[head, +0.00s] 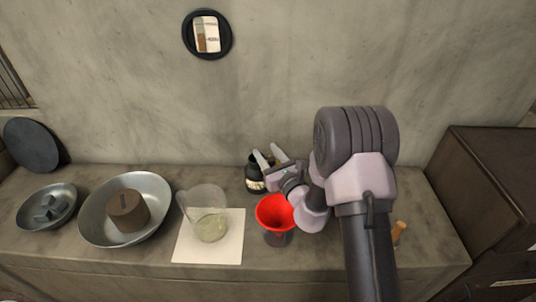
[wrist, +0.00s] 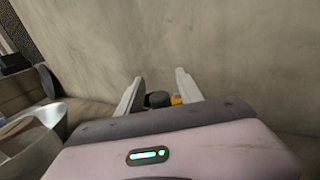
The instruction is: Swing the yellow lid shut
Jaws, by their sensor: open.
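A small yellow patch (wrist: 177,99), likely the yellow lid, shows low between my fingers in the wrist view, close to the right finger. A dark round top (wrist: 158,98) is just left of it. In the head view a dark jar (head: 255,184) with a pale label stands at the back of the counter, partly hidden by my gripper.
A red funnel (head: 276,212) stands in front of the jar, near my arm. A glass jug (head: 207,222) is on a white sheet (head: 185,250). Metal bowls (head: 91,224) are at left. The wall (head: 290,80) is close behind. A dark cabinet (head: 480,190) is at right.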

